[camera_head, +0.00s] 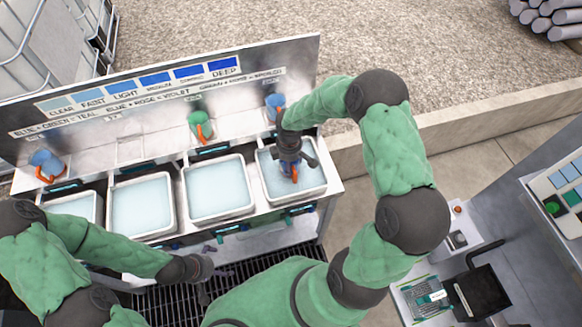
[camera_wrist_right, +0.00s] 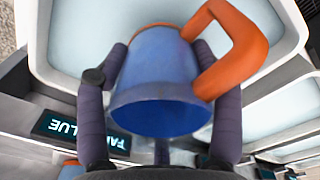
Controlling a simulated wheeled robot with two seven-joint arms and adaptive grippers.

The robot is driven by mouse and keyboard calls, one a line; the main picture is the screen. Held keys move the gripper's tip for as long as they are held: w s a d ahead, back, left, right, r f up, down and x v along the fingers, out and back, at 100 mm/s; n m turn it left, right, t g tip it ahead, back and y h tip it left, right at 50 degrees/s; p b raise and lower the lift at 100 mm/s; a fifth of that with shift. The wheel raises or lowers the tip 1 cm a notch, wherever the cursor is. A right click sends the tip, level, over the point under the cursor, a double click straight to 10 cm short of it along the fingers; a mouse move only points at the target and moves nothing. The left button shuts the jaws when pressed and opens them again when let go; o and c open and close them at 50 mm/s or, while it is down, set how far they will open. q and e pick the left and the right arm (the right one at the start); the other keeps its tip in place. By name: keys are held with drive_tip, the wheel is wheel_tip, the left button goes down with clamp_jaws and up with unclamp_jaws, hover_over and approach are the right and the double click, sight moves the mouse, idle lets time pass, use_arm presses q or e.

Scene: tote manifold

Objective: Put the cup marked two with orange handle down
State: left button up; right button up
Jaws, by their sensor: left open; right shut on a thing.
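My right gripper (camera_head: 292,170) is above the rightmost tub (camera_head: 322,187) in the head view. It is shut on a blue cup with an orange handle, which is mostly hidden there by the gripper. In the right wrist view the blue cup (camera_wrist_right: 155,85) sits between the dark fingers of the gripper (camera_wrist_right: 160,95), with its orange handle (camera_wrist_right: 240,50) to the upper right. No number mark shows on its visible side. My left gripper (camera_head: 210,275) is open and low, in front of the bench, apart from the cups.
Several white tubs of pale liquid line the bench, including one at mid-left (camera_head: 112,207). On the shelf behind stand a blue cup (camera_head: 41,157), a green cup (camera_head: 199,119) and another blue cup (camera_head: 274,101), each with an orange handle. Shelf space between them is clear.

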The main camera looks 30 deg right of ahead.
drive_tip(key=f, duration=0.4)
drive_tip(key=shift+w+d, duration=0.1)
drive_tip(key=shift+d, duration=0.3)
drive_tip(key=o, duration=1.2)
drive_tip(key=shift+f+b, duration=0.1)
drive_tip(key=shift+b, duration=0.2)
drive_tip(key=shift+c, duration=0.2)
drive_tip(key=shift+r, duration=0.45)
wheel_tip(320, 180, up, 11)
drive_tip(key=p, duration=0.1)
drive_tip(key=shift+r+p, duration=0.15)
drive_tip(key=shift+p, duration=0.15)
